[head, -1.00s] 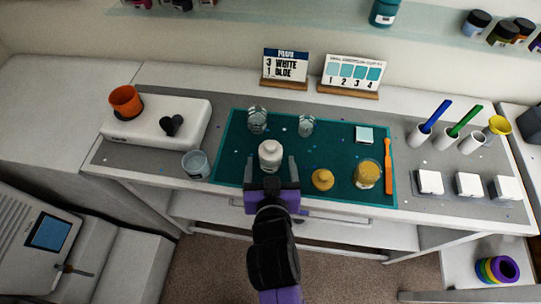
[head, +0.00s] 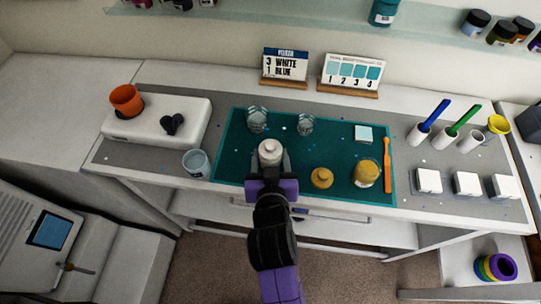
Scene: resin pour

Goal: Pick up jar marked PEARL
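A white jar (head: 270,149) with a pale lid stands at the front left of the teal mat (head: 330,150). No PEARL marking is legible on it from here. My gripper (head: 270,164) is at the front of the mat with its fingers closed in on both sides of the white jar, which seems still on the mat. The gripper's body hides the jar's lower front. A mustard-yellow jar (head: 366,174) and a yellow-ochre lid or small pot (head: 322,178) are to the right on the mat.
Two clear cups (head: 257,121) (head: 306,125) stand behind the white jar. A clear bluish cup (head: 196,163) is left of the mat. An orange stick (head: 387,165) lies at the right edge. Two sign cards (head: 285,65) (head: 351,74) stand at the back.

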